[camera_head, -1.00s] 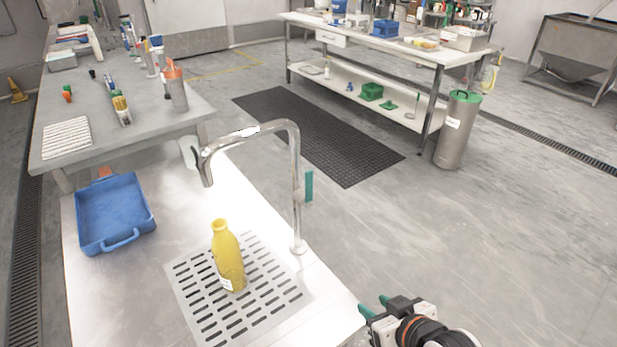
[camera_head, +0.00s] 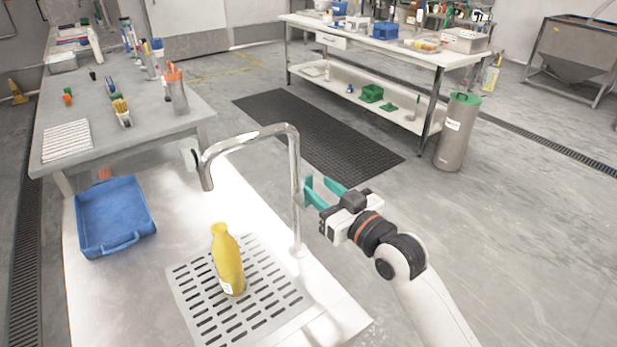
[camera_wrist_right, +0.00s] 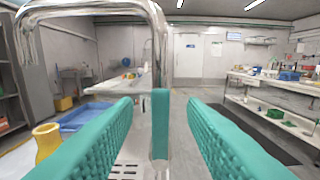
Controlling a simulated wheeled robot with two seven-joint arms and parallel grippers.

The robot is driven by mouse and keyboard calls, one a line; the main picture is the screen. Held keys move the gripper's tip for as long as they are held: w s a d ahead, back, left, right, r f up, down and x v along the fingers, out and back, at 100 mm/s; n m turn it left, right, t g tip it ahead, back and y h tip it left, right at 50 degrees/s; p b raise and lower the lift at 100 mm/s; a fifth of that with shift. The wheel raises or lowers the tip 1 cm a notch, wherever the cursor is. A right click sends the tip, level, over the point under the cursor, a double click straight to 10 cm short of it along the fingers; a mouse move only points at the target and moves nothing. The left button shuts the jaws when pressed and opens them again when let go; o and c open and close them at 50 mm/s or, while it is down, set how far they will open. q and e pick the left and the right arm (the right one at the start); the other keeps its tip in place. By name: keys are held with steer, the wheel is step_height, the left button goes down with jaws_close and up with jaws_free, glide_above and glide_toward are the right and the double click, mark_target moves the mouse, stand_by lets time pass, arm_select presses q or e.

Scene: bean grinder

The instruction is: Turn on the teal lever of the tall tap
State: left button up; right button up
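The tall chrome tap (camera_head: 294,165) stands at the right edge of the metal counter, its spout arching left. Its teal lever (camera_wrist_right: 160,123) stands upright on the tap's right side. In the head view the lever is hard to tell apart from the teal fingers. My right gripper (camera_head: 322,189) is open beside the tap at lever height. In the right wrist view its teal fingers (camera_wrist_right: 160,135) are spread, with the lever between them in the picture, a little ahead. Contact cannot be made out. My left gripper is not in view.
A yellow bottle (camera_head: 228,262) stands on the slotted drain plate (camera_head: 260,322) left of the tap. A blue tray (camera_head: 117,212) lies at the counter's left. Open floor lies right of the counter, with a dark mat (camera_head: 310,135) beyond.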

mark_target(310, 181)
steer(key=x, duration=0.5)
jaws_close()
